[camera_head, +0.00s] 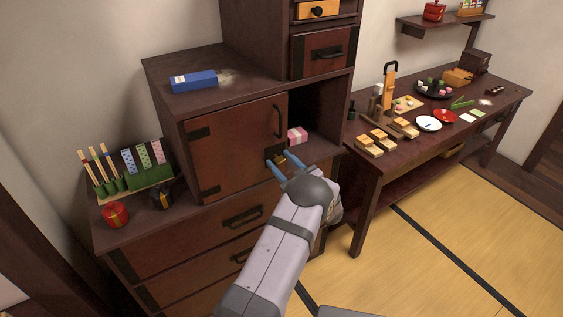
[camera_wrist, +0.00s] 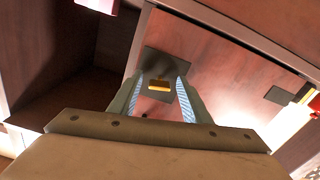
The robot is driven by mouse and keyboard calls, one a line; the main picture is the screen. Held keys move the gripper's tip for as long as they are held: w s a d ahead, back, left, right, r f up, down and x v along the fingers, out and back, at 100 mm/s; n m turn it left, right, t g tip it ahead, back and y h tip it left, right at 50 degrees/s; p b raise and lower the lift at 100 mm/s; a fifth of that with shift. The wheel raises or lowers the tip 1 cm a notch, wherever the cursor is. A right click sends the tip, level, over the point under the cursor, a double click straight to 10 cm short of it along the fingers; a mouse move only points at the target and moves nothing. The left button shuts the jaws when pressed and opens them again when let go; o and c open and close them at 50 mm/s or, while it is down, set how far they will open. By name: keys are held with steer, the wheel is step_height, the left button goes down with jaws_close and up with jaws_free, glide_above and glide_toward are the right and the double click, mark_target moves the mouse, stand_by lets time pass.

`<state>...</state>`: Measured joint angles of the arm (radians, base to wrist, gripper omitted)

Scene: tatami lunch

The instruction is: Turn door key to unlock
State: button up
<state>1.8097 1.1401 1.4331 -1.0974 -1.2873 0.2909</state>
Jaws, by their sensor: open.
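The brown cabinet door (camera_head: 235,145) is closed over the left part of the cabinet and has black corner plates and a black handle (camera_head: 277,121). The yellow key (camera_head: 276,156) sits at a dark lock plate (camera_wrist: 165,63) near the door's lower right corner. In the wrist view the key (camera_wrist: 160,85) shows as a level yellow bar. My gripper (camera_head: 285,163) is open in front of the lock. Its fingers (camera_wrist: 159,92) appear on either side of the key. I cannot tell how far the fingertips reach past it.
An open compartment right of the door holds a pink box (camera_head: 297,135). A blue box (camera_head: 194,80) lies on the cabinet top. A red tin (camera_head: 115,213) and a dark pot (camera_head: 161,197) stand at left. The table (camera_head: 375,165) at right carries food and dishes.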

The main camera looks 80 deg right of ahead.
steer(key=shift+c, duration=0.4)
steer(key=c, duration=1)
steer(key=shift+o, duration=0.2)
steer(key=shift+m+b, duration=0.3)
steer(key=shift+m, duration=1)
steer(key=o, duration=1)
steer(key=shift+o, duration=0.2)
steer(key=shift+s+a, duration=0.1)
steer(key=b+v, duration=0.1)
steer(key=v, duration=0.6)
steer(key=shift+b, duration=0.35)
